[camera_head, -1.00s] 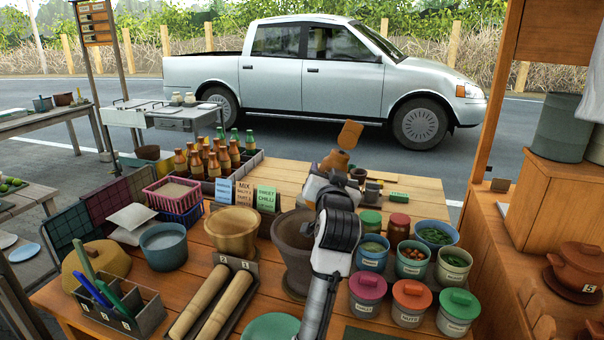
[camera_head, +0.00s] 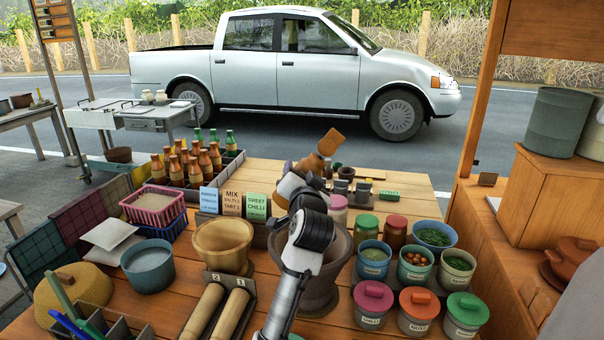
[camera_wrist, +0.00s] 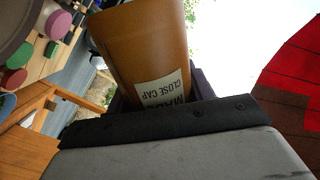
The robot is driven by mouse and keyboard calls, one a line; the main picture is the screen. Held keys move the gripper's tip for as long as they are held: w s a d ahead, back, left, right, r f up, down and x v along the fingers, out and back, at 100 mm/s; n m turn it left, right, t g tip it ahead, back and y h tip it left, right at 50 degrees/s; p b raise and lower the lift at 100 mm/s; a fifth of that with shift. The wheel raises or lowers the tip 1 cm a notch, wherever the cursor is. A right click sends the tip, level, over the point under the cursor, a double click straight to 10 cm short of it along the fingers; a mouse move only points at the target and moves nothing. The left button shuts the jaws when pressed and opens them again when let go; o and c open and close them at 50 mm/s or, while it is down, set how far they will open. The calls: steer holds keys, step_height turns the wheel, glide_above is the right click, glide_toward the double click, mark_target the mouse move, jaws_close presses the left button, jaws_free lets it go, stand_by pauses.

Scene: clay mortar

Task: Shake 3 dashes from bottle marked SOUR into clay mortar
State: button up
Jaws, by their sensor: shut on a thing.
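My gripper (camera_head: 303,172) is shut on a brown bottle (camera_head: 327,147), held up in the air and tilted. In the head view the gripper appears above and behind the clay mortar (camera_head: 338,252). I cannot tell whether the bottle is over its mouth. The mortar is a dark, wide bowl, partly hidden by my arm. In the wrist view the bottle (camera_wrist: 140,45) fills the upper middle. No SOUR marking is legible in these frames. Nothing is seen coming out of the bottle.
A wooden bowl (camera_head: 222,243) stands left of the mortar. Lidded jars (camera_head: 372,300) and open pots (camera_head: 414,262) crowd its right. A crate of bottles (camera_head: 232,168) and upright cards (camera_head: 232,201) stand behind left. Bare table (camera_head: 408,180) shows at the back right.

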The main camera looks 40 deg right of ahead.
mark_target(280, 200)
steer(key=f+m+b, duration=0.1)
steer(key=a+f+m+b, duration=0.1)
steer(key=f, duration=0.1)
steer(key=w+f+m+b, duration=0.1)
steer(key=shift+a+f, duration=0.3)
steer(key=shift+a, duration=0.1)
steer(key=m, duration=0.2)
steer(key=w+a+f+m+b, duration=0.1)
steer(key=m, duration=0.1)
steer(key=a+m+b, duration=0.1)
steer(key=m, duration=0.1)
steer(key=shift+w+a+f, duration=0.2)
steer(key=shift+w+f, duration=0.05)
steer(key=shift+f, duration=0.05)
steer(key=shift+r+m+p, duration=0.7)
steer(key=shift+m+p, duration=0.05)
steer(key=shift+m, duration=0.05)
steer(key=r+m, duration=0.1)
steer(key=m+p, duration=0.1)
steer(key=m, duration=0.1)
steer(key=shift+s+d+r+p, duration=0.15)
steer(key=shift+d+r+p, duration=0.1)
steer(key=shift+r+p, duration=0.1)
steer(key=shift+m, duration=0.5)
